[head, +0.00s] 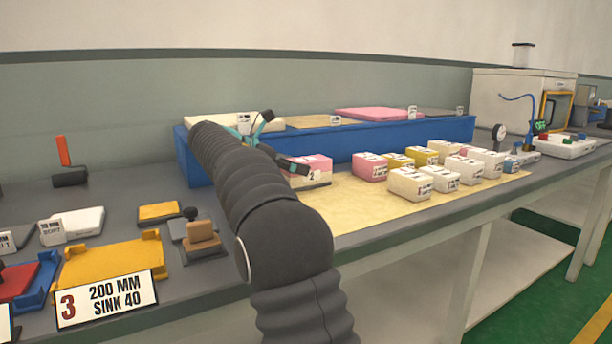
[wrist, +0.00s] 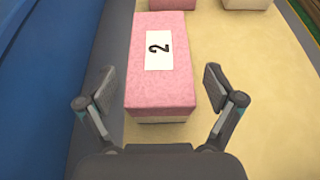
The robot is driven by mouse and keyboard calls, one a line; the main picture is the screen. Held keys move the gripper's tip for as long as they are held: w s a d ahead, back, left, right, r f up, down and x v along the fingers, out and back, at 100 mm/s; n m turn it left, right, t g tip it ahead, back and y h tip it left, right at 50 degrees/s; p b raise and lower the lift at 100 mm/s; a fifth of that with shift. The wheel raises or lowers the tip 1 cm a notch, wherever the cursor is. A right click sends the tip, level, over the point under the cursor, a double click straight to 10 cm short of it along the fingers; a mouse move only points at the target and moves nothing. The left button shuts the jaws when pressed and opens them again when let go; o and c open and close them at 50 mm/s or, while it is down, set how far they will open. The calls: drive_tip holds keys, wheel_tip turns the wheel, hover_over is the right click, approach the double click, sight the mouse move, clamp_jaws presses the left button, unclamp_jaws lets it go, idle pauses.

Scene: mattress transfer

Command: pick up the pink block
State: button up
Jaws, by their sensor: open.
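A pink block (wrist: 160,85) with a white label reading 2 lies on the tan mat, with a cream layer under its pink top. In the wrist view my gripper (wrist: 160,95) is open, with one finger on each side of the block's near end. Nothing is held between the fingers. In the head view the same block (head: 318,168) sits at the mat's left end, partly hidden by my gripper (head: 278,150) and arm. I cannot tell how far the fingertips are above the mat.
A long blue stand (head: 385,137) runs behind the block. Another pink-topped block (head: 369,167) and several white and yellow blocks stand to the right on the tan mat (head: 350,205). A yellow tray (head: 110,262) lies at the left. Bare mat shows in front of the blocks.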

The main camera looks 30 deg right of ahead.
drive_tip(key=c, duration=1.1)
drive_tip(key=shift+r, duration=0.15)
